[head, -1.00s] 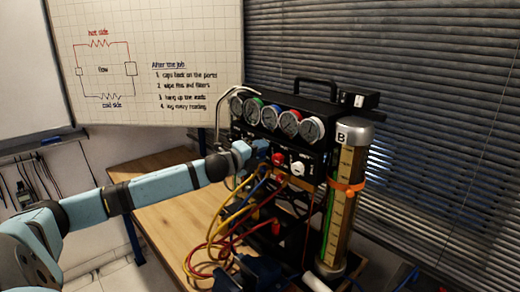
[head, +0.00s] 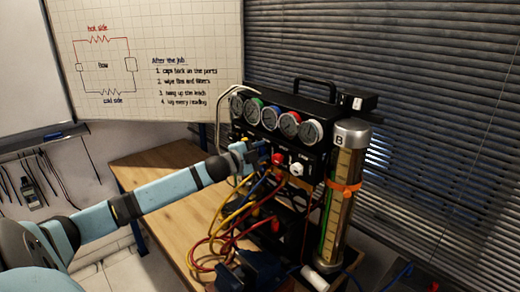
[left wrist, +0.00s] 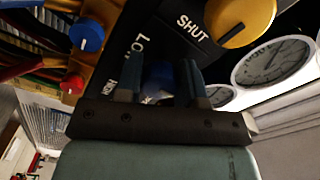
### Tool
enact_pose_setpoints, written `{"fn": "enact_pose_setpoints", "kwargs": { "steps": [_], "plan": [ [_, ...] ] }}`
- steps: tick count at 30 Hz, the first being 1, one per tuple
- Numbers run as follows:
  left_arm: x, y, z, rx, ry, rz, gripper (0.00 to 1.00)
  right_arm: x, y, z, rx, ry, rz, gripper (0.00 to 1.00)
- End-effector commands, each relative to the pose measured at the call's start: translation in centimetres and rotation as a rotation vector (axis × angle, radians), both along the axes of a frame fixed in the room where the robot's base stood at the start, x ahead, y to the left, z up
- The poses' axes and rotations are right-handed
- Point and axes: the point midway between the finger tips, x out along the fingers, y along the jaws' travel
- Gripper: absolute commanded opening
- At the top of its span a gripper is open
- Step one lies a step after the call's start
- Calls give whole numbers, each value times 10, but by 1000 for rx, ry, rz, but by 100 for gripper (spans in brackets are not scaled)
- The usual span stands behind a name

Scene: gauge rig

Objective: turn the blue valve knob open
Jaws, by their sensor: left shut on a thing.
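The gauge rig (head: 283,118) stands on the wooden bench, with a row of round gauges across its black front. My left gripper (head: 262,150) reaches the left part of the panel below the gauges. In the left wrist view, my left gripper (left wrist: 159,78) is shut on the blue valve knob (left wrist: 157,82), one finger on each side. The fingers hide most of the knob, so its pointer cannot be read. The panel beside it carries the words LOW and SHUT, and another word partly covered by a finger. My right gripper is not in view.
A yellow knob (left wrist: 242,20) and a gauge (left wrist: 275,62) are close to my left gripper. Red (head: 278,159) and white (head: 297,169) knobs are on the panel. Yellow, red and blue hoses hang in front. A tall cylinder marked B (head: 341,205) stands at right.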

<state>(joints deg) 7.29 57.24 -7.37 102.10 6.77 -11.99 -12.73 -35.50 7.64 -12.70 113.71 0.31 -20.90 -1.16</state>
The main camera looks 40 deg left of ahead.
Motion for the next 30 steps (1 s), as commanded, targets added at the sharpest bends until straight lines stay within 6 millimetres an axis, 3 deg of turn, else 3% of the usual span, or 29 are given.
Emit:
{"fn": "enact_pose_setpoints", "kwargs": {
  "steps": [17, 18, 20, 30],
  "plan": [
    [0, 0, 0, -29, 2, 0, 12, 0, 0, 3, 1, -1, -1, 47],
    [0, 0, 0, -29, 2, 0, 45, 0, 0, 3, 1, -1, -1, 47],
    [0, 0, 0, -28, 1, 0, 59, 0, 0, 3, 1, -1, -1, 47],
    [-2, 0, -1, -27, 2, 0, 61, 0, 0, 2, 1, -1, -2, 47]
  ]
}}
